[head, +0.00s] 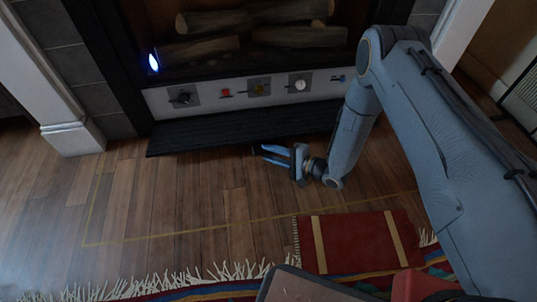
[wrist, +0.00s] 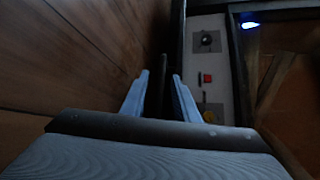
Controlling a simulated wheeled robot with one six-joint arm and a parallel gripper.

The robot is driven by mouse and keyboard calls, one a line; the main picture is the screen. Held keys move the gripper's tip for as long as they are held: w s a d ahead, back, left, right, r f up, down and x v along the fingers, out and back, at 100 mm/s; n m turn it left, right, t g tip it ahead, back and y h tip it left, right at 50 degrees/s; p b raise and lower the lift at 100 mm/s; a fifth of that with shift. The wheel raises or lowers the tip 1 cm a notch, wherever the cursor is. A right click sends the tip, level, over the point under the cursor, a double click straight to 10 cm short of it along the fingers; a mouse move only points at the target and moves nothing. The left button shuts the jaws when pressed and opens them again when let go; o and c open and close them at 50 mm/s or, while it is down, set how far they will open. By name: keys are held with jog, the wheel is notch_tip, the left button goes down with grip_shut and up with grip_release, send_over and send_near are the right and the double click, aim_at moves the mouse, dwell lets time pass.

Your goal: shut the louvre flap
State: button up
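The louvre flap (head: 240,131) is a long black ribbed panel below the white control strip in the head view. It juts out low over the floor, tilted down from the strip. My gripper (head: 264,154) is just in front of the flap's front edge, right of its middle, with its blue fingers apart and pointing left. In the wrist view my gripper (wrist: 160,73) has spread fingers and a dark band lies between and beyond them. It seems to be the flap (wrist: 174,45), but it is too dark to tell whether they touch.
The control strip (head: 215,95) carries a black knob, a red button and other controls. Logs (head: 250,20) lie in the fireplace above, near a blue-white light (head: 154,62). A fringed rug (head: 200,292) and red mat (head: 360,242) lie in front. The wood floor (head: 190,200) between is clear.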

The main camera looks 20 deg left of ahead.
jog(key=shift+w+a+f, duration=0.15)
jog(key=shift+a, duration=0.45)
grip_shut()
